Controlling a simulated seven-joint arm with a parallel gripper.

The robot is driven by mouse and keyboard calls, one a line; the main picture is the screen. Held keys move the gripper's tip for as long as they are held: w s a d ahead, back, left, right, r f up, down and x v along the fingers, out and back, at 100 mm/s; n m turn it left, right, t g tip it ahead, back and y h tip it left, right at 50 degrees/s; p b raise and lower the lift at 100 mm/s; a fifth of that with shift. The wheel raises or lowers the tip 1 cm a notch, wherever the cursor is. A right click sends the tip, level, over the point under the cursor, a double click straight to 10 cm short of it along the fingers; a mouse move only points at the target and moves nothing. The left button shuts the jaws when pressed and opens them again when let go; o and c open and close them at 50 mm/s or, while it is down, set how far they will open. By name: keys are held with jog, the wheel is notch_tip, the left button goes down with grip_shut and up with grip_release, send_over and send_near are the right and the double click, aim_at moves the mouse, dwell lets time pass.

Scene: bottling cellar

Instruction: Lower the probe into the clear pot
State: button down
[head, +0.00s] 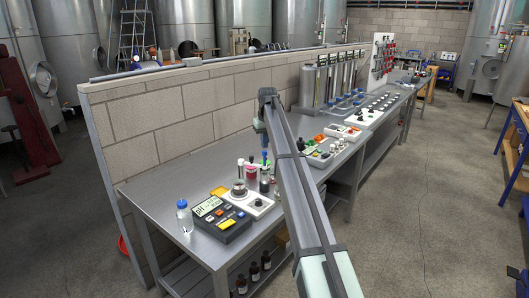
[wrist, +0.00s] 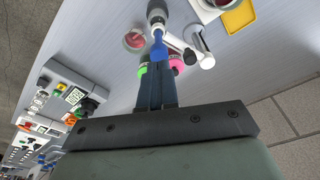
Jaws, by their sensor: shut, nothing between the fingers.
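My gripper (wrist: 157,104) points down at the bench with its fingers together and empty. In the wrist view a blue-capped slim piece (wrist: 158,47) shows just past the fingertips; I cannot tell whether they touch it. A green cap (wrist: 145,68) and a pink cap (wrist: 176,63) flank the fingers; these look like probe tops. A clear pot with red contents (wrist: 134,41) stands beyond them, and the head view shows a red-filled clear pot (head: 251,172). Another pot (head: 239,188) sits on a stirrer (head: 252,204). I cannot tell which pot or probe is meant.
A meter (head: 222,222) and a blue-capped bottle (head: 184,215) stand at the near left of the steel bench (head: 150,200). A block wall (head: 150,130) runs behind it. Instruments (head: 320,155) and tall cylinders (head: 312,85) stand farther along.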

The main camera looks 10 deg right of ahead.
aim_at(265, 151)
jog(key=shift+f, duration=0.75)
jog(key=shift+f, duration=2.2)
jog(key=shift+r, duration=3.05)
